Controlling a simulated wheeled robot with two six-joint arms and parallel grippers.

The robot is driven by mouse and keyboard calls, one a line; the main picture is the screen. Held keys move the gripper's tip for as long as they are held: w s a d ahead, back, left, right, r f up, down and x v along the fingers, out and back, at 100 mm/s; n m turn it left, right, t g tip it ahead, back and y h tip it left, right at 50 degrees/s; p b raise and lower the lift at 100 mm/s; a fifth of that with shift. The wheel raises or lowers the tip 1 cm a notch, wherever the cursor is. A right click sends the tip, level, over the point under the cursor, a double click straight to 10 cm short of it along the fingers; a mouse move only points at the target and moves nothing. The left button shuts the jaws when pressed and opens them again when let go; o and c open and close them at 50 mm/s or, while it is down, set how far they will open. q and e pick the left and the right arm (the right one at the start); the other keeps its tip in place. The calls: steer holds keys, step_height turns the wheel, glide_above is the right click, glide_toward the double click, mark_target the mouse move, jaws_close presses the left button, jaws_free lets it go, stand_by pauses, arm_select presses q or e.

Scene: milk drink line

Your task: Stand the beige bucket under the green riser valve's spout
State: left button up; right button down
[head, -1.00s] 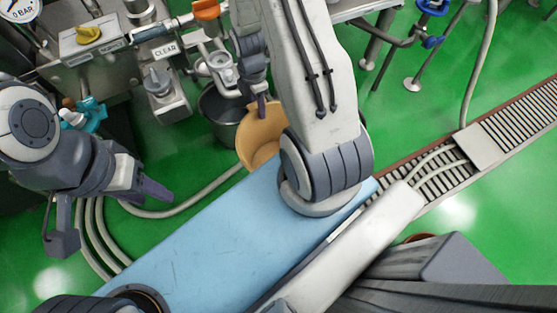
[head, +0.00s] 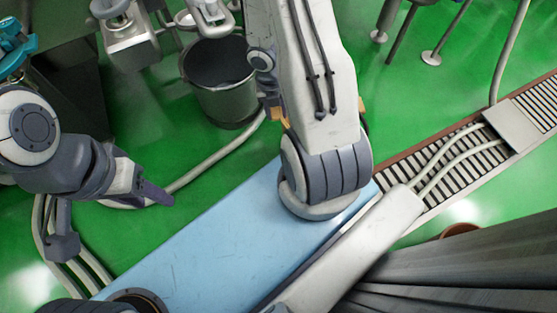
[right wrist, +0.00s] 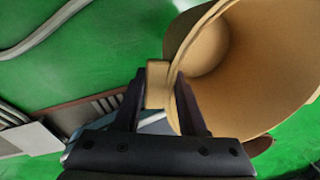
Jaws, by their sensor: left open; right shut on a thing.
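The beige bucket (right wrist: 255,60) fills the upper right of the right wrist view, its open mouth facing the camera. My right gripper (right wrist: 158,88) is shut on a tan tab at its rim. In the head view my right arm hides most of the bucket; only small tan bits (head: 279,115) show beside the arm. My left gripper (head: 108,218) is open and empty over the green floor at left. A teal valve handle (head: 14,52) shows at the left edge; I cannot tell whether it is the green riser valve. I cannot make out its spout.
A dark grey bucket (head: 222,85) stands on the floor under the equipment at the top. A hose (head: 218,170) runs along the floor. A grated drain channel (head: 455,165) with a plate (head: 512,124) crosses at right. Metal legs stand at the upper right. Green floor lies clear between.

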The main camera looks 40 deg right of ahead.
step_height(320, 180, down, 8)
steer(key=s+n+b, duration=0.1)
steer(key=n+b, duration=0.3)
steer(key=b, duration=0.2)
arm_select(q)
step_height(320, 180, down, 10)
steer(key=b, duration=0.2)
arm_select(e)
steer(key=w+a+f, duration=0.7)
steer(key=a+f, duration=0.1)
steer(key=f, duration=0.3)
steer(key=shift+w, duration=0.4)
arm_select(q)
steer(key=shift+r, duration=0.1)
arm_select(e)
steer(key=shift+r, duration=0.1)
steer(key=c, duration=0.9)
jaws_free()
steer(key=o, duration=0.4)
steer(key=shift+o, duration=0.2)
